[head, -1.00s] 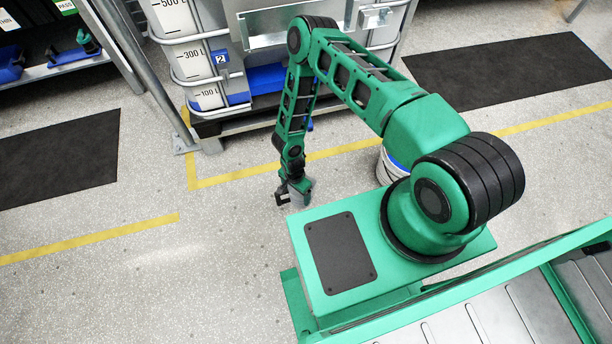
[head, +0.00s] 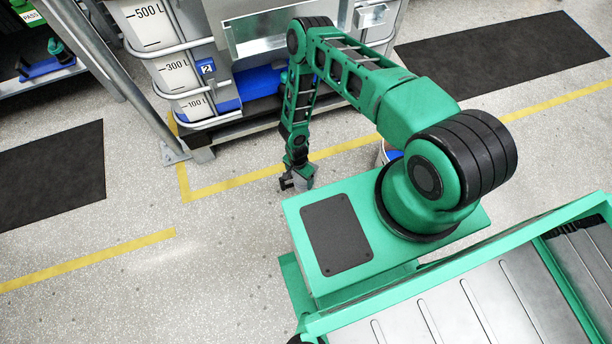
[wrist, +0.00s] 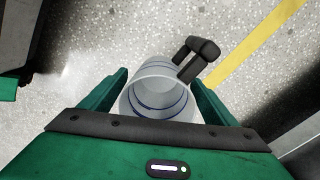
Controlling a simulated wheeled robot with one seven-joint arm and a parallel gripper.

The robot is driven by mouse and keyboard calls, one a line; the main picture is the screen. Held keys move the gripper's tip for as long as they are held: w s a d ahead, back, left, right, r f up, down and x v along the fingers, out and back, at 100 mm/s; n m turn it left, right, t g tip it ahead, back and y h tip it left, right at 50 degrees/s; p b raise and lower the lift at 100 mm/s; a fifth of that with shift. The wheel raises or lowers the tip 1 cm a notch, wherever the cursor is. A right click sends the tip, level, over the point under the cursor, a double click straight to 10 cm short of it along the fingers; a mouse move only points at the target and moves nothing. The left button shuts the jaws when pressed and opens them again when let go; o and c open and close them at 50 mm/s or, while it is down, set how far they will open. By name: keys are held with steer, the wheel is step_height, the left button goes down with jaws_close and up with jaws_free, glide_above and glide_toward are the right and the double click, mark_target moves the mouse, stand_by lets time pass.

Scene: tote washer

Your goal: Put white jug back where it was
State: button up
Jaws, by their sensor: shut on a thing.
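The white jug (wrist: 157,98) is seen from above in the wrist view, with its round mouth open, blue bands around it and a black handle (wrist: 197,60) pointing up and to the right. My gripper (wrist: 160,82) is shut on it, one green finger on each side. In the head view my gripper (head: 297,180) hangs low beside my base, over the speckled floor; the jug there is small and grey, its dark handle on the left. The jug's underside and its height above the floor cannot be told.
A large tank (head: 172,62) with litre marks stands behind a yellow floor line (head: 235,185). A metal post (head: 130,85) and shelf are at left. A bucket (head: 388,152) is partly hidden by my arm. A green-framed metal surface (head: 450,315) lies at lower right.

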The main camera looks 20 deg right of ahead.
steer(key=w+d+f, duration=0.1)
steer(key=d, duration=0.1)
steer(key=w+d+f, duration=0.2)
steer(key=shift+f, duration=0.1)
steer(key=shift+w+f, duration=0.1)
steer(key=shift+f, duration=1.85)
steer(key=o, duration=2.1)
steer(key=shift+f, duration=0.1)
step_height(320, 180, up, 12)
steer(key=shift+w+r, duration=0.1)
steer(key=shift+r, duration=0.05)
